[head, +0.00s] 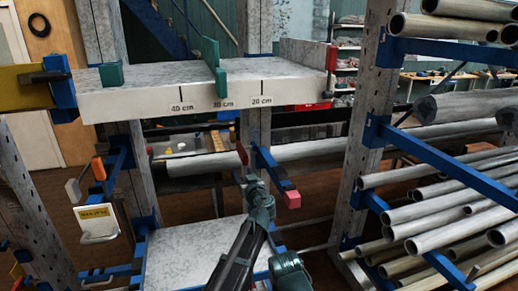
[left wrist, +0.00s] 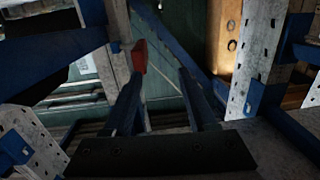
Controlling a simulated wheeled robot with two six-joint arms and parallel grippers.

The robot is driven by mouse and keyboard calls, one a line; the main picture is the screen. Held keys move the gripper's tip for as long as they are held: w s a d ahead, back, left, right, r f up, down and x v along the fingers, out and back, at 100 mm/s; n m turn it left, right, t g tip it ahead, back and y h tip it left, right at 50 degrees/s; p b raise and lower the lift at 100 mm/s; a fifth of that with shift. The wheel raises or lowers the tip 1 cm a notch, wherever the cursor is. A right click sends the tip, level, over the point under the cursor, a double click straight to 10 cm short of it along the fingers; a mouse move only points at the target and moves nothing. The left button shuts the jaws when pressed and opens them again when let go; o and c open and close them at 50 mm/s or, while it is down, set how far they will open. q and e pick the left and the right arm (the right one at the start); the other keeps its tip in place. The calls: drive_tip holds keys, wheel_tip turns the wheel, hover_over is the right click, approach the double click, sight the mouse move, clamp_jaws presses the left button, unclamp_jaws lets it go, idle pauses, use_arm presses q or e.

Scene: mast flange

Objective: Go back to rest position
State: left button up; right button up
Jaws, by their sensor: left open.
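My left gripper (head: 250,181) is at the end of my dark arm, which rises from the bottom centre of the head view. It is small there and its fingers are hard to make out. In the left wrist view the two dark fingers of the left gripper (left wrist: 159,76) stand apart with nothing between them. A red piece (left wrist: 140,56) shows close beside the left-hand finger; whether they touch I cannot tell. My right gripper is in neither view.
A grey shelf with length marks (head: 190,101) stands above and behind the gripper. A blue rack arm with a red end (head: 292,199) is just right of it. Steel pipes (head: 440,215) lie on racks at the right. A pale lower panel (head: 185,254) is left of my arm.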

use_arm(q)
drive_tip(key=s+a+f+g, duration=0.55)
drive_tip(key=s+f, duration=0.25)
drive_tip(key=s, duration=0.2)
drive_tip(key=s+a+f+g, duration=0.5)
drive_tip(key=s+a+f, duration=0.2)
drive_tip(key=s, duration=0.3)
drive_tip(key=s+d+f+m+g+h, duration=0.2)
drive_tip(key=s+d+f+h, duration=0.1)
drive_tip(key=s, duration=0.5)
drive_tip(key=s+d+f+m+g+h, duration=0.2)
drive_tip(key=s+f+g+h, duration=0.15)
drive_tip(key=s, duration=0.35)
drive_tip(key=s+d+m+b, duration=0.1)
drive_tip(key=s+d+m, duration=0.3)
drive_tip(key=d, duration=0.7)
drive_tip(key=shift+s+d+f+y+b, duration=0.2)
drive_tip(key=shift+s+f+y+b, duration=0.2)
drive_tip(key=shift+s, duration=0.7)
